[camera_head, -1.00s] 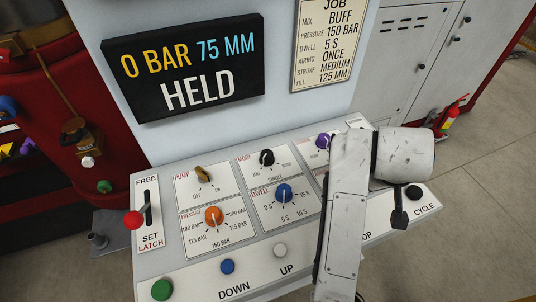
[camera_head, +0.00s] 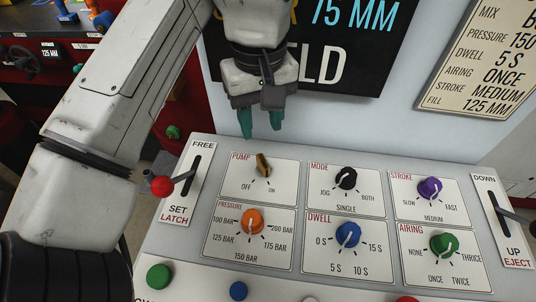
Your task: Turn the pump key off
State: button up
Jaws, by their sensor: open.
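The pump key (camera_head: 263,166) is a small brass-coloured key in the PUMP field at the upper left of the sloping panel. Its lower end leans toward the ON mark, right of OFF. My gripper (camera_head: 261,123) hangs above and behind the key, with its two teal fingers pointing down. The fingers are apart with nothing between them, and they do not touch the key. The display (camera_head: 345,50) behind is partly hidden by my gripper; "75 MM" and "LD" can be read.
Left of the key is a red-knobbed latch lever (camera_head: 162,186). An orange pressure knob (camera_head: 250,221) sits just below, a black mode knob (camera_head: 346,178) to the right. Blue dwell (camera_head: 347,234), purple stroke (camera_head: 430,189) and green airing (camera_head: 443,244) knobs fill the rest.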

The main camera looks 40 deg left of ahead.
aim_at(263, 160)
jog(key=shift+f+b, duration=5.15)
jog(key=shift+f, duration=0.2)
grip_shut()
